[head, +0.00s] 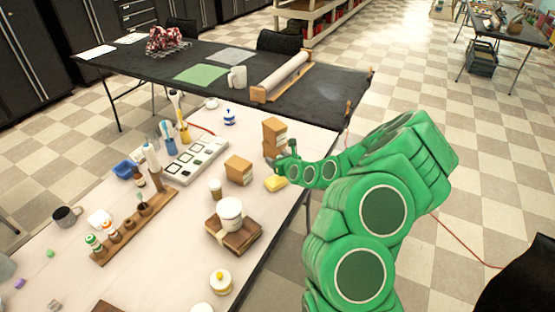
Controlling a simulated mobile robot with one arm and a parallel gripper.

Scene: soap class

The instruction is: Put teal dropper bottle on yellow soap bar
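A yellow soap bar (276,183) lies flat on the near table, just in front of stacked tan boxes. My gripper (281,167) is low over the table at the end of my green arm, just above and beside the bar. Its fingers are small and partly hidden by my wrist, so I cannot tell if they are open or hold anything. I cannot make out the teal dropper bottle for sure. A small bottle with a dark greenish top (140,197) stands in the wooden rack (158,207) at left, but its colour is unclear.
Tan boxes (274,133) stand stacked behind my gripper, and another box (238,170) is to its left. A white jar (229,212) sits on brown blocks nearer. The table's right edge is close to the soap bar.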

